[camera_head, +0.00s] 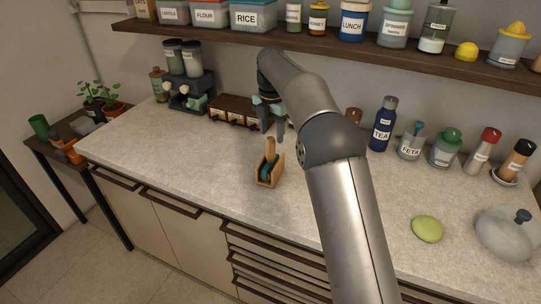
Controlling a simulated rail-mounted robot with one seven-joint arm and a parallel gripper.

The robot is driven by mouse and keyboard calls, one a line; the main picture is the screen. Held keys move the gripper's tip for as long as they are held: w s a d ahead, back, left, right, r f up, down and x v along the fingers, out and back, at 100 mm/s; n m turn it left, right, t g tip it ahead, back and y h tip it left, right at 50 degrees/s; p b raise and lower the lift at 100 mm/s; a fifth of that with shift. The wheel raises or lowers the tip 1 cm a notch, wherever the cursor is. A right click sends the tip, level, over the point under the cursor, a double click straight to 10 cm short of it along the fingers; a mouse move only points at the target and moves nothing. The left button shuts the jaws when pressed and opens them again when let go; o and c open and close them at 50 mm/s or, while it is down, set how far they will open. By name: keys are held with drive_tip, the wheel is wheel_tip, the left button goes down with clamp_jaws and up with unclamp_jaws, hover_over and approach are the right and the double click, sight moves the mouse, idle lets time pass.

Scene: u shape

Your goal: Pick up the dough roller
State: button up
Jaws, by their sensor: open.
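A small wooden holder (277,181) stands on the counter near the picture's middle. An upright item with a light wooden handle (271,148) and a teal part low down stands in it. This looks like the dough roller, but its lower part is hidden by the holder, so I cannot be sure. My gripper (272,130) is behind the handle in the picture, pointing down above the counter, apart from it as far as I can tell. It is open and appears empty; my arm partly hides it.
A spice rack (232,108) and a coffee machine (187,92) stand at the back left. A tea bottle (382,126) and several jars line the back right. A shelf (300,42) hangs above. A green round item (427,229) lies at right. The counter left of the holder is clear.

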sight(270, 138)
drive_tip(key=f, duration=0.2)
drive_tip(key=f+p, duration=0.1)
drive_tip(key=shift+w+a+f, duration=0.2)
drive_tip(key=shift+w+f, duration=0.1)
drive_tip(key=shift+f, duration=0.7)
clamp_jaws()
wheel_tip(270, 138, up, 10)
drive_tip(key=p, duration=0.8)
drive_tip(key=shift+r+p, duration=0.1)
drive_tip(key=shift+p, duration=0.2)
wheel_tip(270, 138, up, 8)
drive_tip(key=b, duration=0.1)
